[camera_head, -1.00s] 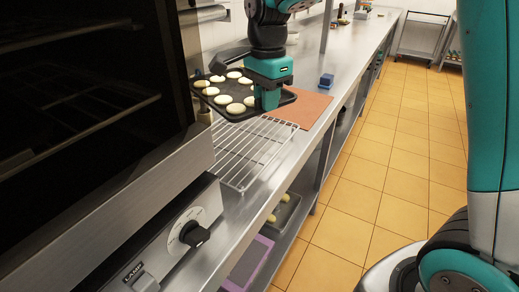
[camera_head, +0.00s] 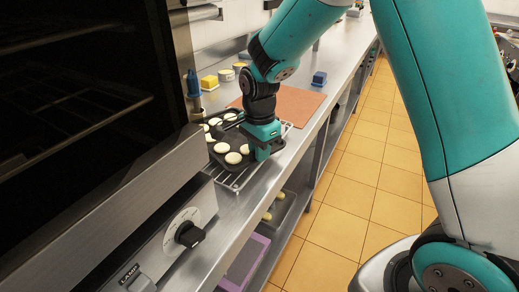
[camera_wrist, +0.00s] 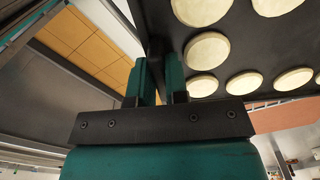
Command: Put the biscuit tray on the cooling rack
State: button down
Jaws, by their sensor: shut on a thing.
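The biscuit tray (camera_head: 238,168) is dark and carries several round pale biscuits. It shows large in the wrist view (camera_wrist: 228,42). My gripper (camera_head: 264,150) is shut on the tray's right edge, and in the wrist view (camera_wrist: 158,85) its fingers pinch the rim. The cooling rack (camera_head: 240,180) is a white wire grid on the steel counter. The tray is over the rack and covers most of it; wires show at its front and right. I cannot tell whether the tray touches the rack.
An orange-brown mat (camera_head: 295,101) lies behind the rack. A yellow block (camera_head: 209,82), small round containers (camera_head: 226,75) and a blue block (camera_head: 319,78) stand on the counter (camera_head: 330,58). The oven (camera_head: 85,95) is close on the left. Another tray (camera_head: 279,212) sits on the lower shelf.

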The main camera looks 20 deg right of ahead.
jog(key=shift+f, duration=0.15)
jog(key=c, duration=1.1)
grip_release()
notch_tip(320, 180, up, 12)
jog(key=s+a+n+y, duration=0.1)
jog(key=s+a+n, duration=0.1)
jog(key=s+n, duration=0.5)
jog(key=s+a+r+n+y, duration=0.1)
jog(key=s+a+n, duration=0.2)
jog(key=s+n, duration=0.5)
jog(key=s+a+r+n+y, duration=0.1)
jog(key=s+a+n+y, duration=0.1)
jog(key=s+n, duration=0.5)
jog(key=shift+s+a+r, duration=0.1)
jog(key=shift+s+a, duration=0.15)
jog(key=shift+s, duration=0.45)
jog(key=shift+s+a+r, duration=0.1)
jog(key=shift+s+a, duration=0.1)
jog(key=shift+s, duration=0.45)
